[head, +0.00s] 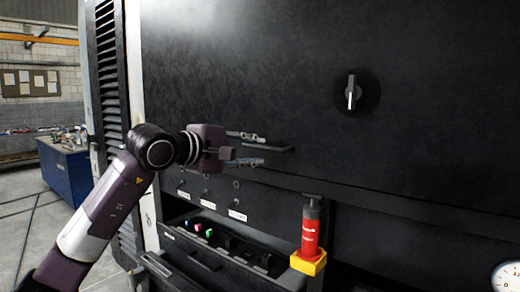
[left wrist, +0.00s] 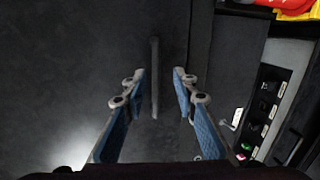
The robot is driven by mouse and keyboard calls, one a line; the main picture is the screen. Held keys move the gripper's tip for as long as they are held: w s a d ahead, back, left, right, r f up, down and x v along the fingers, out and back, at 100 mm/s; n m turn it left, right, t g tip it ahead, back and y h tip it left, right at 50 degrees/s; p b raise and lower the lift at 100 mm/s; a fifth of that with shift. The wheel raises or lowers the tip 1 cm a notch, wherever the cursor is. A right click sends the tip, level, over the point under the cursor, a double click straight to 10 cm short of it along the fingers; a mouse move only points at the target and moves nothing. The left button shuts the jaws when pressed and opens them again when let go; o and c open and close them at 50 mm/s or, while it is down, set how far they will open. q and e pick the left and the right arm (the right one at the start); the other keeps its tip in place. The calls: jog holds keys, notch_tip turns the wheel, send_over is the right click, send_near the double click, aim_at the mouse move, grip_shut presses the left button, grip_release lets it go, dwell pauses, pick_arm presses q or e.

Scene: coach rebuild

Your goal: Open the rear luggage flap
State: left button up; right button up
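The rear luggage flap (head: 290,70) is a large dark panel filling most of the head view, and its lower edge slopes down to the right. A round turn latch (head: 353,92) with a pale grip standing upright is on its right part. A thin dark bar handle (head: 283,149) sits low on the flap. My left gripper (head: 262,150) is at this handle, with its fingers spread. In the left wrist view the bar handle (left wrist: 154,85) lies between the two open blue-padded fingers, with a gap on both sides. My right gripper is out of view.
Below the flap is an open compartment (head: 215,247) with small coloured items and labelled switches above it. A red extinguisher-like cylinder (head: 311,232) stands in a yellow holder to its right. A gauge (head: 507,277) shows at lower right. A blue workbench (head: 62,165) stands far left.

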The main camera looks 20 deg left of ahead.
aim_at(262, 148)
pick_arm(q)
jog(key=shift+y, duration=0.5)
jog(key=w+p, duration=0.3)
jog(key=w, duration=0.3)
jog(key=shift+w+f, duration=0.15)
jog(key=shift+w+d+f, duration=0.1)
jog(key=shift+w, duration=0.2)
jog(key=shift+w+d+f, duration=0.1)
jog(key=shift+w+d, duration=0.05)
jog(key=shift+w, duration=0.05)
grip_shut()
